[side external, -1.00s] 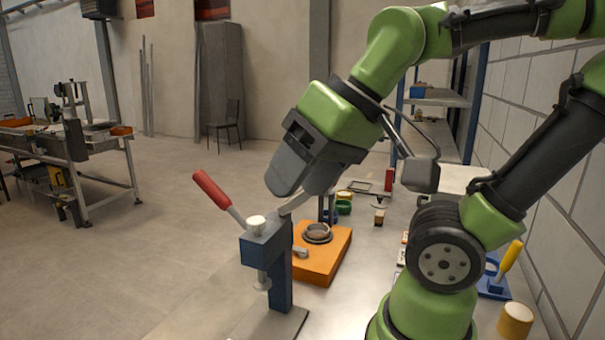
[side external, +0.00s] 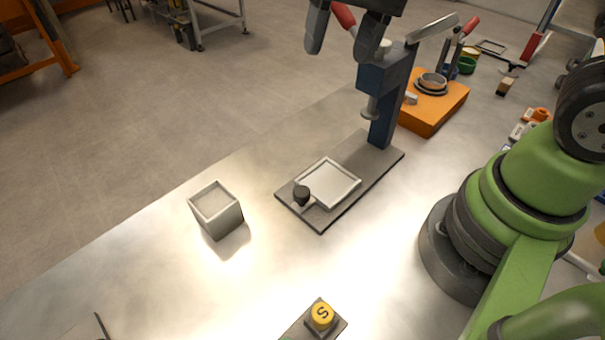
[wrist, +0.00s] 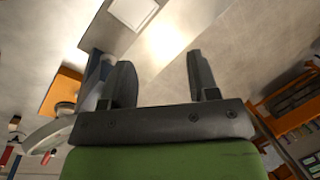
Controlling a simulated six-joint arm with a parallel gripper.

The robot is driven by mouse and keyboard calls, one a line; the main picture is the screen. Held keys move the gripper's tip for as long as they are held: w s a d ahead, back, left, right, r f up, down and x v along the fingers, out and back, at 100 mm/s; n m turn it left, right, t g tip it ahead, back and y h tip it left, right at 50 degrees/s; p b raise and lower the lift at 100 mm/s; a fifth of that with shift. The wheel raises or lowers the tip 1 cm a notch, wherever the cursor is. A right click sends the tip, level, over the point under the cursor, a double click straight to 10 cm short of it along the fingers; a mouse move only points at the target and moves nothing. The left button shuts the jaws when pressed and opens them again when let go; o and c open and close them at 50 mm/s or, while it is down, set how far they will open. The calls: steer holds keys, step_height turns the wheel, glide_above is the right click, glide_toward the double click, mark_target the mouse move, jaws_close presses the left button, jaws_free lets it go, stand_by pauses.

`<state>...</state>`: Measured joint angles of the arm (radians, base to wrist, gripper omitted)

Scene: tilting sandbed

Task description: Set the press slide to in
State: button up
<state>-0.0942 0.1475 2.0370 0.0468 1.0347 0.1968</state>
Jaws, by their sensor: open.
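The press has a blue-grey column (side external: 383,118) with a ram and a red handle (side external: 344,17), on a flat grey base (side external: 374,160). The press slide (side external: 330,183) is a pale square plate with a raised rim and a black knob (side external: 301,195). It sits on the front part of the base, clear of the ram's underside. My gripper (side external: 344,38) is open and empty, high beside the press head, well above the slide and not touching it. In the wrist view, my gripper (wrist: 160,72) has spread fingers, and the slide's pale plate (wrist: 133,11) shows at the top.
A grey square box (side external: 216,212) stands left of the press. A yellow button marked S (side external: 321,316) is at the front. An orange block with a ring (side external: 432,110) stands behind the press. The metal table (side external: 270,270) is bare between these.

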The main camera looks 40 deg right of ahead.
mark_target(302, 190)
steer(key=a+f+g, duration=0.1)
steer(key=a+f, duration=0.1)
steer(key=f, duration=0.5)
steer(key=a+f+m+g, duration=0.1)
steer(key=a+f, duration=0.1)
steer(key=f, duration=0.5)
steer(key=a+f+m+g, duration=0.1)
steer(key=a+f+g, duration=0.1)
steer(key=f, duration=0.5)
steer(key=shift+w, duration=0.1)
steer(key=shift+r, duration=0.1)
steer(key=shift+c, duration=0.5)
